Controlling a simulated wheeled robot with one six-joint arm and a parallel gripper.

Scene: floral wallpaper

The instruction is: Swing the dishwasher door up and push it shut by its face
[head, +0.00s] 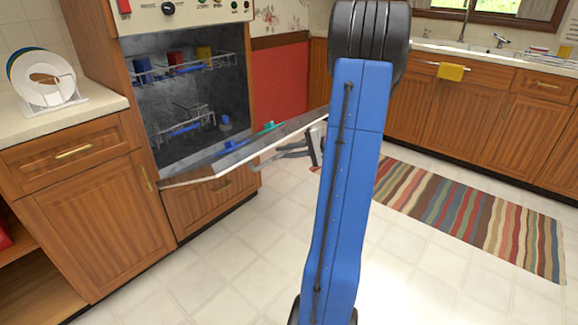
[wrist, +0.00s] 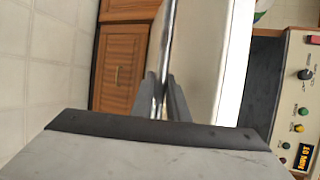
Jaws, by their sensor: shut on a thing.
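The dishwasher (head: 185,100) is built into the wooden cabinets, and its dark interior with racks is in plain view. Its door (head: 265,143) hangs open, sticking out from the opening, and shows nearly edge-on in the head view.
Coloured cups (head: 174,58) sit on the upper rack. A control panel (head: 185,10) is above the opening. A counter with a plate rack (head: 48,85) stands left. A striped rug (head: 480,215) lies right, and the tiled floor (head: 240,265) in front is clear.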

